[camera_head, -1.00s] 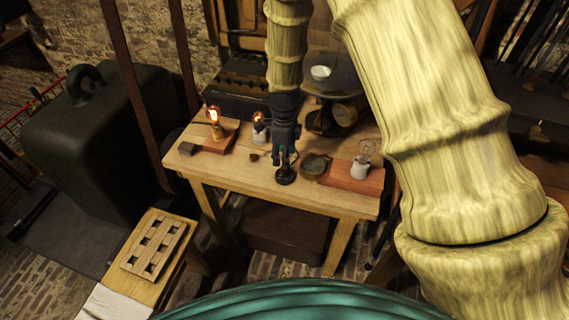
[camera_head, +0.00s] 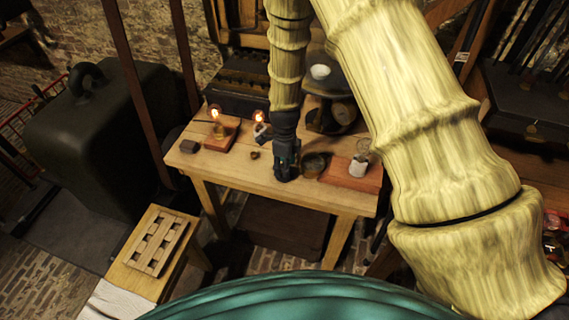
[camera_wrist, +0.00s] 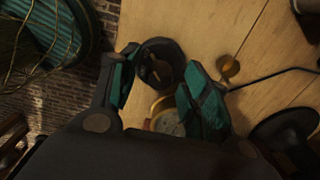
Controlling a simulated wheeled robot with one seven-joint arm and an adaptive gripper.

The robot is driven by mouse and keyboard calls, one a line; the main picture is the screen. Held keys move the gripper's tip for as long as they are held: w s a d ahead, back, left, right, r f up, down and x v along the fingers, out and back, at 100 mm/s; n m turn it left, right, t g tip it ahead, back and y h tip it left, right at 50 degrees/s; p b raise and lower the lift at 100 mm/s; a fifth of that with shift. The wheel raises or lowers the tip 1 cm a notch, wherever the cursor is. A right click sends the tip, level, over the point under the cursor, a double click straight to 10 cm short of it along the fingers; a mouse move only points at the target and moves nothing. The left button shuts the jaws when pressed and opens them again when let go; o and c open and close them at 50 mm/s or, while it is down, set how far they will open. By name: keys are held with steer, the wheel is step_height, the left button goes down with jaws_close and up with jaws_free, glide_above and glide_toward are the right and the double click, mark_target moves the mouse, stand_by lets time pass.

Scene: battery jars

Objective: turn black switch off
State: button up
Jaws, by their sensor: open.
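The round black switch (camera_wrist: 157,65) with a small brass lever shows in the wrist view, near the table's edge. My gripper (camera_wrist: 160,88) is open, with one teal finger on each side of the switch. I cannot tell whether either finger touches it. In the head view my gripper (camera_head: 286,166) points down at the table's front part and hides the switch. A lit bulb (camera_head: 217,128) stands on a reddish wooden base at the left, and a second lit bulb (camera_head: 259,118) stands nearer the middle.
A round brass-rimmed dial (camera_wrist: 166,118) lies close to the fingers. A small brass knob (camera_wrist: 228,67) is to the right. A scale stands behind.

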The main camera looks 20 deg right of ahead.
jaws_close()
steer(key=shift+n, duration=0.3)
steer(key=n+b, duration=0.1)
steer(key=n, duration=0.2)
steer(key=shift+n, duration=0.3)
steer(key=n+b, duration=0.1)
steer(key=n, duration=0.3)
steer(key=shift+n, duration=0.3)
steer(key=n, duration=0.4)
steer(key=shift+n+b, duration=0.5)
steer(key=shift+n, duration=2)
